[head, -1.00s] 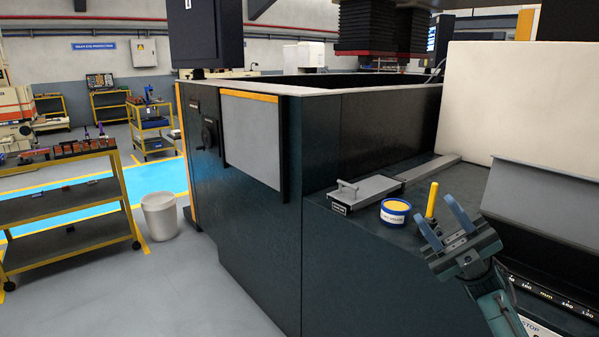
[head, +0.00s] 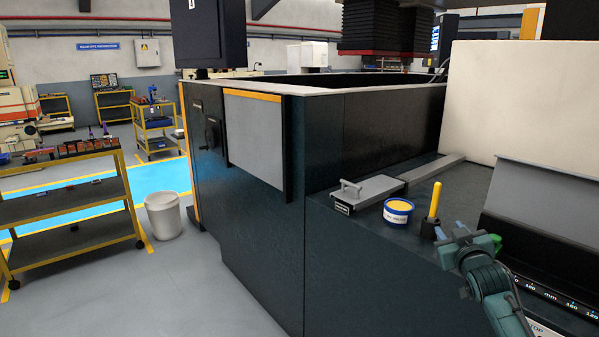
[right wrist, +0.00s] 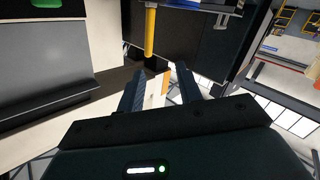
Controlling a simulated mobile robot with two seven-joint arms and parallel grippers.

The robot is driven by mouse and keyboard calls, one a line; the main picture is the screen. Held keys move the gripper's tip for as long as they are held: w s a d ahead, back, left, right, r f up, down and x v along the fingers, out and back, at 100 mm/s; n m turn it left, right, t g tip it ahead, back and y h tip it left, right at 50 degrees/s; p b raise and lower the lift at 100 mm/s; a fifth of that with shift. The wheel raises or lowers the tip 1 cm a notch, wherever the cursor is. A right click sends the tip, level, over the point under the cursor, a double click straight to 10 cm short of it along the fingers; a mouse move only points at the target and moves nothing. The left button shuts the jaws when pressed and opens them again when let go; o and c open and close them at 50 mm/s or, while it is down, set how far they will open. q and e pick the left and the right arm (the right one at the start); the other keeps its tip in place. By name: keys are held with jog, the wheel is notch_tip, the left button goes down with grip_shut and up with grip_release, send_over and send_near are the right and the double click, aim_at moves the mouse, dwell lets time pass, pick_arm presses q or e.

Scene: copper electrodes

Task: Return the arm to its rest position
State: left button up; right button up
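My right gripper (head: 453,232) is at the right of the head view, above the dark ledge of the machine, beside the yellow rod. Its teal arm comes in from the bottom right. In the right wrist view, its two dark blue fingers (right wrist: 160,92) stand apart with only background between them, so it is open and empty. The head view shows its fingers small and partly hidden by the wrist. My left gripper is in neither view.
A yellow rod (head: 434,200), a yellow-topped tub (head: 397,212) and a grey handled block (head: 367,190) stand on the ledge. The large dark machine (head: 270,235) fills the middle.

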jog(key=s+a+f+n+g+y, duration=0.1)
jog(key=s+a+f+g+y, duration=0.1)
jog(key=s+a+f, duration=0.6)
jog(key=s+a+f+g+y, duration=0.15)
jog(key=s+a+f, duration=0.25)
jog(key=s+f, duration=0.65)
jog(key=s+a+f+g, duration=0.1)
jog(key=s+a+f, duration=0.1)
jog(key=s, duration=0.5)
jog(key=s+a+f+g+y, duration=0.1)
jog(key=s+a+f, duration=0.2)
jog(key=s, duration=0.4)
jog(key=s+a+f+g, duration=0.1)
jog(key=s+a+f, duration=0.2)
jog(key=s, duration=0.4)
jog(key=shift+a+m+y, duration=0.3)
jog(key=shift+a+y, duration=0.05)
jog(key=shift+a, duration=0.35)
jog(key=shift+s+d, duration=0.1)
